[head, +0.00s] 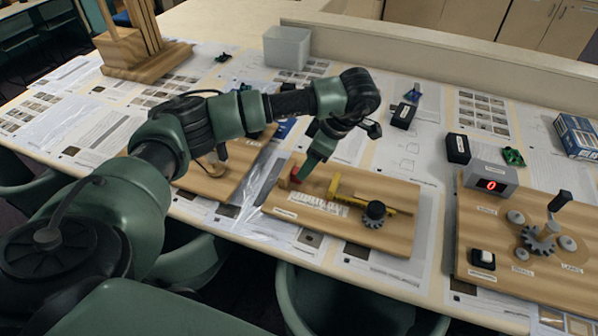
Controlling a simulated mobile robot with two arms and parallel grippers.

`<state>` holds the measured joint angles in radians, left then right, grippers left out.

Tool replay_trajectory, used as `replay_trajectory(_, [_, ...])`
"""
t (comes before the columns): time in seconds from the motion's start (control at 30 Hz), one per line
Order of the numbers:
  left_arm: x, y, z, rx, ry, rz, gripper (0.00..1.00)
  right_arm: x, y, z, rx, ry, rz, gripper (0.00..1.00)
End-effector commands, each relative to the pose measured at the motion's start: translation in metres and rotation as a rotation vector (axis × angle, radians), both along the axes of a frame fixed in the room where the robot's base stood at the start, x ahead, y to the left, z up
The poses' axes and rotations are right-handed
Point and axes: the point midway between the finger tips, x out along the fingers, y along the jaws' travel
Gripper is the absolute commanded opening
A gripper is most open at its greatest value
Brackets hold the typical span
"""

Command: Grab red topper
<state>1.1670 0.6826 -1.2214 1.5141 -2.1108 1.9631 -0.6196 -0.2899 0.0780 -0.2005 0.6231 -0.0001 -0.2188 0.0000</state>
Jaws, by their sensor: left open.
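My left gripper (303,174) reaches down over this board from above. The gripper is open; I cannot tell whether the finger touches the piece. The far finger is hidden. My right gripper is not in view.
A gear board (520,275) with a red-lit display box (490,180) stands at right. Black boxes (403,116) and a clear bin (287,47) stand behind. Chairs line the front edge.

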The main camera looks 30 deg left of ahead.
Motion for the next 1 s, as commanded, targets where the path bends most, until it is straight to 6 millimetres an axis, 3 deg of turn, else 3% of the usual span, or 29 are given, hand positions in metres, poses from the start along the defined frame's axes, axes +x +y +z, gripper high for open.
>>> replay_trajectory(0.1, [-0.004, 0.008, -0.011, 0.001, 0.005, 0.001, 0.55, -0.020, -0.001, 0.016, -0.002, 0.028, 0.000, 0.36])
replay_trajectory(0.2, [-0.005, 0.014, -0.027, 0.000, 0.004, 0.002, 0.55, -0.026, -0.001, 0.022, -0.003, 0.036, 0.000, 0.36])
replay_trajectory(0.33, [-0.006, 0.018, -0.039, 0.000, 0.001, 0.000, 0.55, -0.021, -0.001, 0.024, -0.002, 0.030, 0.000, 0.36])
replay_trajectory(0.57, [-0.005, 0.019, -0.043, -0.001, -0.001, 0.000, 0.55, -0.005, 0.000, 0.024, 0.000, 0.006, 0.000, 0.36])
replay_trajectory(0.77, [-0.005, 0.018, -0.042, -0.001, -0.001, -0.001, 0.04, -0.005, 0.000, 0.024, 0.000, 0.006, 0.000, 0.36])
replay_trajectory(0.8, [-0.005, 0.018, -0.042, -0.001, -0.001, -0.001, 0.00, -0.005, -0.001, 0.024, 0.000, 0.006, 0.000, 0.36])
replay_trajectory(1.0, [-0.005, 0.018, -0.042, -0.001, -0.001, -0.001, 0.00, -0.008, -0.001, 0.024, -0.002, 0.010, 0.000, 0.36])
